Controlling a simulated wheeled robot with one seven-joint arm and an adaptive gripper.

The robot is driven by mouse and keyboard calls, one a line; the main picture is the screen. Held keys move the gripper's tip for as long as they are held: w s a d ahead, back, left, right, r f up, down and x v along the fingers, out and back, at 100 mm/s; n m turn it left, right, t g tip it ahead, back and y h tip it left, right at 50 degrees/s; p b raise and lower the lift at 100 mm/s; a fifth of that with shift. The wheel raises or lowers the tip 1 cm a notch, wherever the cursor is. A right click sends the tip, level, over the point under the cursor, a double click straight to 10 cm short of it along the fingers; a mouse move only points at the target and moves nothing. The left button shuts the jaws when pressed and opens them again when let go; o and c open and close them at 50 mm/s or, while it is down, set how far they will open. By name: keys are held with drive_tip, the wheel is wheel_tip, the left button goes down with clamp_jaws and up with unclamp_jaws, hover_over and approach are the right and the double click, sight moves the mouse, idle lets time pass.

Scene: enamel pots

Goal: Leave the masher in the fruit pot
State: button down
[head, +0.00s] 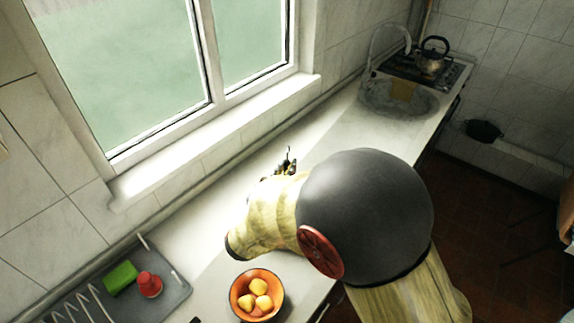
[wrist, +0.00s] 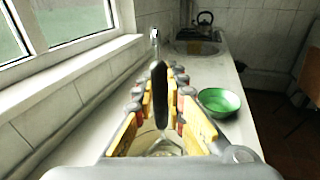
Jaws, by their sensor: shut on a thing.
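The fruit pot (head: 257,296) is an orange pot holding several yellow-orange fruits. It stands on the counter near the bottom of the head view, below my arm. My gripper (wrist: 161,88) is shut on the masher (wrist: 160,97), whose black handle stands between the yellow fingers in the wrist view. A thin metal part shows at the handle's far end and metal shows low between the fingers. In the head view my gripper (head: 283,168) is beyond my arm, up the counter from the pot and apart from it. The masher is mostly hidden there.
A green bowl (wrist: 220,101) stands on the counter right of my gripper. A grey tray (head: 172,299) holds a green sponge (head: 121,278), a red item (head: 149,284) and a rack. A sink (head: 398,98) and kettle (head: 433,58) are at the far end. The window wall borders the counter.

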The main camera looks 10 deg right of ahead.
wheel_tip(320, 180, down, 6)
drive_tip(key=b, duration=0.3)
drive_tip(key=shift+f+b, duration=0.25)
drive_tip(key=shift+b, duration=0.15)
drive_tip(key=c, duration=1.7)
unclamp_jaws()
drive_tip(key=shift+c, duration=0.2)
drive_tip(key=f+v, duration=0.1)
drive_tip(key=v, duration=1.1)
drive_tip(key=shift+r, duration=0.45)
